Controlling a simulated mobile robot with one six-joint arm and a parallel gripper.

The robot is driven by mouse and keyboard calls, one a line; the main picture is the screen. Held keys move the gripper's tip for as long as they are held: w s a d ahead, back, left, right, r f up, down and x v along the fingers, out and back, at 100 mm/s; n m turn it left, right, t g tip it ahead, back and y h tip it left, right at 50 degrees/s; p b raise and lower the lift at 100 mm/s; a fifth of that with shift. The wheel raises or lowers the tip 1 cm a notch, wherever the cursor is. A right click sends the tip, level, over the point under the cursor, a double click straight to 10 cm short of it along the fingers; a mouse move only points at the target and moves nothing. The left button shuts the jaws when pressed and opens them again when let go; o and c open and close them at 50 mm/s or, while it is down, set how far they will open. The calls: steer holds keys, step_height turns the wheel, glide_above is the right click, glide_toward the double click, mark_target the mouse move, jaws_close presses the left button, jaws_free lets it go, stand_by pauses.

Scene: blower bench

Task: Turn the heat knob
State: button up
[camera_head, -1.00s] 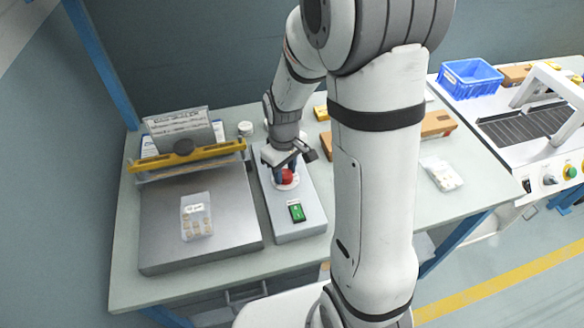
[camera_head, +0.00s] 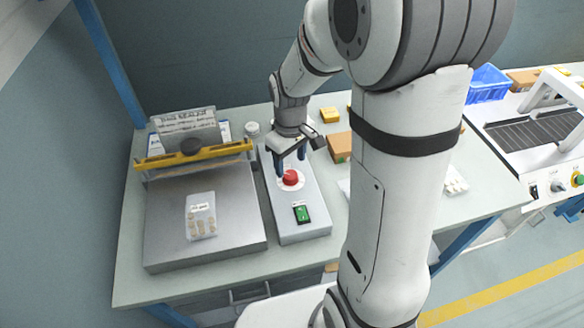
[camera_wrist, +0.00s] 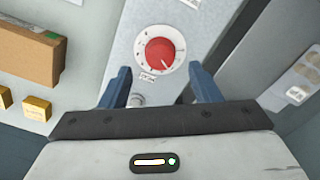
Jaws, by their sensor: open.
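The red heat knob (camera_head: 290,177) sits on a white dial plate on top of the grey control box (camera_head: 284,228). In the wrist view the knob (camera_wrist: 160,54) shows ahead of the fingers, with dial marks around it and a small label below. My gripper (camera_head: 292,161) is just above and behind the knob, its two blue fingers apart. In the wrist view my gripper (camera_wrist: 163,85) is open with nothing between the fingertips, and the knob lies beyond them, apart from both. A green switch (camera_head: 302,214) is on the box in front of the knob.
A sealer with a yellow bar (camera_head: 195,153) and grey plate stands left of the box, with a clear bag (camera_head: 201,216) on it. Cardboard boxes, one brown (camera_wrist: 27,48), lie to the right. A blue crate (camera_head: 487,85) and a conveyor machine (camera_head: 535,135) stand further right.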

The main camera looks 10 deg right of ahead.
mark_target(291, 175)
steer(key=shift+r, duration=1.7)
steer(key=s+d+r+m+t, duration=0.2)
steer(key=s+r+m, duration=0.4)
steer(key=s, duration=0.8)
step_height(291, 175, up, 2)
steer(key=shift+s+r+t, duration=0.15)
steer(key=shift+t, duration=0.25)
steer(key=shift+d, duration=0.1)
steer(key=shift+c, duration=0.4)
